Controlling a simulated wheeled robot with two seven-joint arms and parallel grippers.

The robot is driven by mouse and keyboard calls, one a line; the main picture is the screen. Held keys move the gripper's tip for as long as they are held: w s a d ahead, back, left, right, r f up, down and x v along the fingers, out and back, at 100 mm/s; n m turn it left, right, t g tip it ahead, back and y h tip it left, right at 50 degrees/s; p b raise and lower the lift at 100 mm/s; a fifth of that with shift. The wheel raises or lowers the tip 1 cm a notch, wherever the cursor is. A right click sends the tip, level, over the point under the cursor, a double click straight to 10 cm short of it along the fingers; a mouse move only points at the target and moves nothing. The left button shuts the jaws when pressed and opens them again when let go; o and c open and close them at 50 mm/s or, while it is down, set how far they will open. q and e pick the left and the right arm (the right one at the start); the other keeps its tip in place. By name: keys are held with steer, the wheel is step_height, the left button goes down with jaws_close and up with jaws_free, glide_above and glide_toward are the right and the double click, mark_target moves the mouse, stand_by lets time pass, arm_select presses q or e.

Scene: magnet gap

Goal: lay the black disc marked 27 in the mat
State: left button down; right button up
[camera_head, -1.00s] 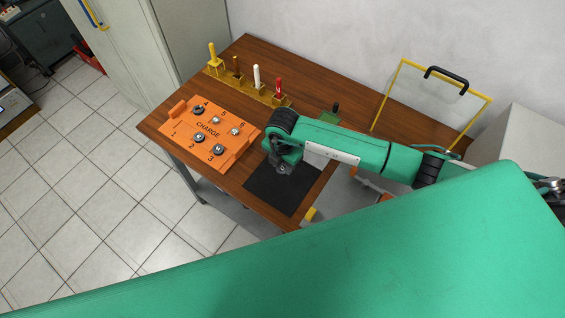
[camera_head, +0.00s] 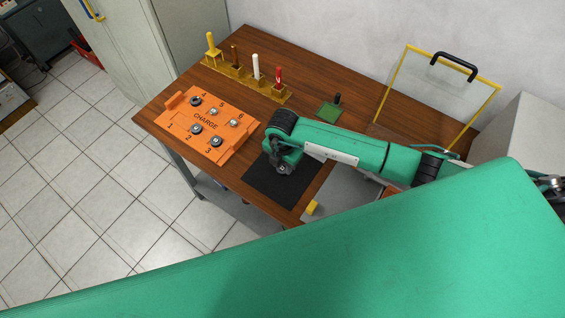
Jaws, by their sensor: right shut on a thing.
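The black mat (camera_head: 276,190) lies flat near the table's front edge, partly covered by my right gripper. My right gripper (camera_head: 283,168) points down over the mat's upper part. It is shut on a small dark thing at its tips, which looks like the black disc; its marking cannot be read. I cannot tell whether it touches the mat. An orange tray (camera_head: 178,112) marked CHARGE, left of the mat, holds several small round discs by its numbers; no disc shows by number 1. My left gripper is not in view.
A yellow rack (camera_head: 240,80) with several upright coloured handles stands behind the tray. A green block (camera_head: 328,112) with a dark knob is behind my right arm. A yellow-framed clear panel (camera_head: 425,90) with a black handle stands at the right. A yellow piece (camera_head: 312,207) is at the table's front edge.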

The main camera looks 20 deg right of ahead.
steer(key=shift+f, duration=0.2)
stand_by(0.7)
steer(key=o, duration=1)
steer(key=c, duration=0.5)
steer(key=shift+r, duration=0.1)
steer(key=shift+r+p, duration=1.65)
steer(key=shift+r, duration=0.55)
steer(key=shift+o, duration=0.2)
steer(key=o, duration=0.5)
